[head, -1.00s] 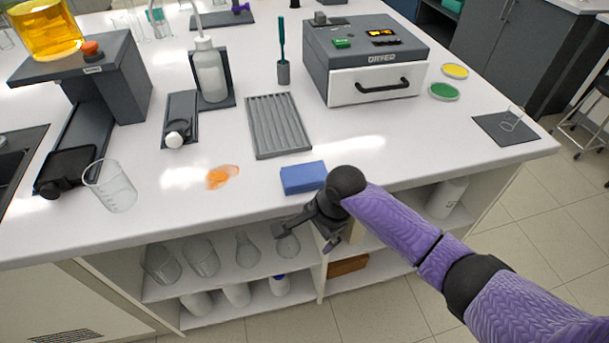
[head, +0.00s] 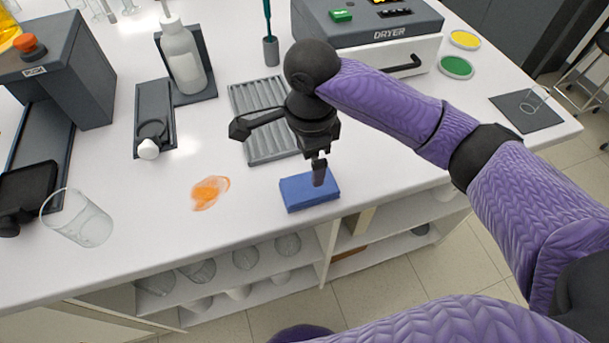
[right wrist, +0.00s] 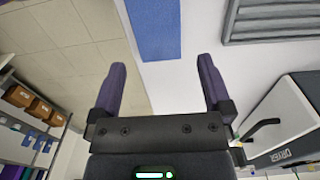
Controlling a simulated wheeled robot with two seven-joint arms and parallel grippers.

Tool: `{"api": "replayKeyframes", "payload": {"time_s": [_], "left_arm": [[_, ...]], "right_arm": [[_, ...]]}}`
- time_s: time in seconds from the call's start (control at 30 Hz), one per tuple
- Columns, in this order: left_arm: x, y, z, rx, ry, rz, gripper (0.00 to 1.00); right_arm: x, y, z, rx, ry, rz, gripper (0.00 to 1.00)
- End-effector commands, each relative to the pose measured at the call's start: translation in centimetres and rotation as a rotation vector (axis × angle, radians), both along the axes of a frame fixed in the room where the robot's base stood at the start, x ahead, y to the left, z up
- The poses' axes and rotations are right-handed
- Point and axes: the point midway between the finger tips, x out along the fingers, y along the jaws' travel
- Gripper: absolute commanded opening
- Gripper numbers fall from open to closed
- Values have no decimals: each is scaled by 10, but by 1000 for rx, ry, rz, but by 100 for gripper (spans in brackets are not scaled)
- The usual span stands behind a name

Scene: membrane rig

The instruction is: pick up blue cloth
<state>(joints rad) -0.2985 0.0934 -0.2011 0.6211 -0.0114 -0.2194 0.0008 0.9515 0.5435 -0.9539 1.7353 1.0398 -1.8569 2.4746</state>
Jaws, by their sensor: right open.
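The blue cloth (head: 309,192) is a folded block lying flat on the white bench near its front edge. It also shows at the top of the right wrist view (right wrist: 158,28), ahead of the fingertips. My right gripper (head: 319,172) points down over the cloth in the head view. In the right wrist view its two fingers (right wrist: 160,78) stand wide apart with nothing between them. Whether a fingertip touches the cloth I cannot tell. My left gripper is not in view.
An orange spill (head: 210,192) lies left of the cloth. A glass beaker (head: 78,222) stands at the left front. A ridged grey tray (head: 262,150) lies behind the cloth and the dryer (head: 400,55) stands at the back right. The bench right of the cloth is clear.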

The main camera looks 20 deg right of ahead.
Motion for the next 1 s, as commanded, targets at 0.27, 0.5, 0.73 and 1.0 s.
{"api": "replayKeyframes", "payload": {"time_s": [0.27, 0.5, 0.73, 1.0], "left_arm": [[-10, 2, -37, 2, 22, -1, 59], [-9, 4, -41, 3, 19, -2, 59], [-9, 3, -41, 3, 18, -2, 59], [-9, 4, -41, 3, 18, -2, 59]], "right_arm": [[-2, 1, -69, -1, 4, 0, 100], [-2, 1, -84, 0, 0, 1, 100], [-2, 1, -83, 0, -1, 1, 77], [-2, 1, -83, 0, -1, 1, 33]]}}
